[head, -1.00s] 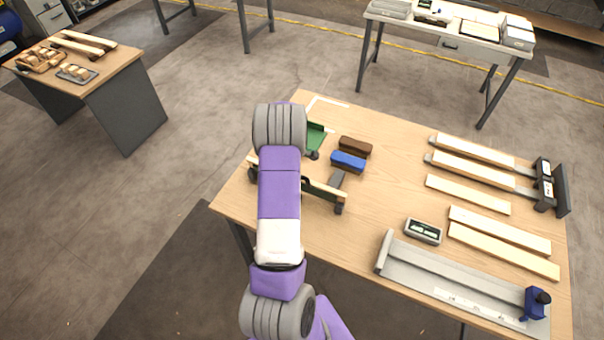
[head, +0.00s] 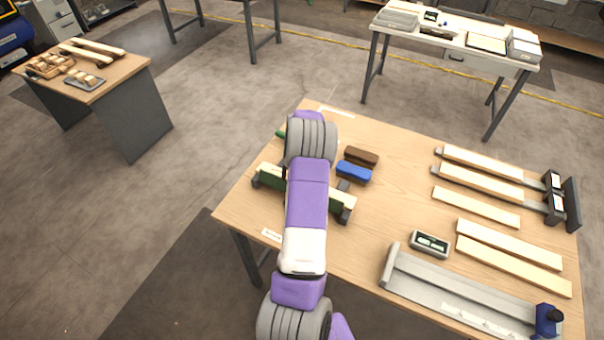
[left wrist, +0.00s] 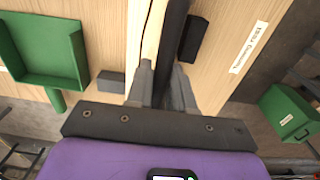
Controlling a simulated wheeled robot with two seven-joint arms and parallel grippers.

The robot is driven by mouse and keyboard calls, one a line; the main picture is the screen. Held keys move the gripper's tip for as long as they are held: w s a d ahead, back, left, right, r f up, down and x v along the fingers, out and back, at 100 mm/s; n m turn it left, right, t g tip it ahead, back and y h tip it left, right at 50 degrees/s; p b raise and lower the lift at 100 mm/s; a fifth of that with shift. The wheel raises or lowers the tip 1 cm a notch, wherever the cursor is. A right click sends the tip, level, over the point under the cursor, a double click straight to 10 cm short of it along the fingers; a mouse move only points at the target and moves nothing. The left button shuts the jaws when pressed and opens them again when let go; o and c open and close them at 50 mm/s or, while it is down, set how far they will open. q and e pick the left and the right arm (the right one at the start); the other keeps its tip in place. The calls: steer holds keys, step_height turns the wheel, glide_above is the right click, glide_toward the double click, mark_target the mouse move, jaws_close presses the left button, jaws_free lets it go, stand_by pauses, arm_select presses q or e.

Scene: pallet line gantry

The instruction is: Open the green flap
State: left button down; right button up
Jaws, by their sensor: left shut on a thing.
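My left arm comes in from the bottom of the head view and hides its own gripper. In the left wrist view, my left gripper (left wrist: 162,88) is shut on a dark upright bar (left wrist: 174,35) beside a pale wooden strip (left wrist: 153,28). In the head view, a piece with dark green and pale parts (head: 339,204) shows on both sides of my arm. A green tray with raised sides (left wrist: 45,50) lies on the table at the left of the left wrist view. I cannot tell which green part is the flap. My right gripper is not in view.
A brown block (head: 361,156) and a blue block (head: 354,172) lie right of my arm. Several pale boards (head: 480,182) and a grey display box (head: 430,243) are farther right. A green box (left wrist: 287,112) shows in the left wrist view. The table's middle is clear.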

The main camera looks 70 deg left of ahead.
arm_select(q)
steer(key=shift+w+a+f, duration=0.1)
steer(key=shift+w+a, duration=0.2)
stand_by(0.4)
steer(key=c, duration=1.2)
jaws_free()
steer(key=shift+o, duration=0.2)
step_height(320, 180, up, 8)
steer(key=shift+f+b, duration=0.2)
steer(key=shift+b, duration=0.15)
steer(key=shift+s, duration=0.1)
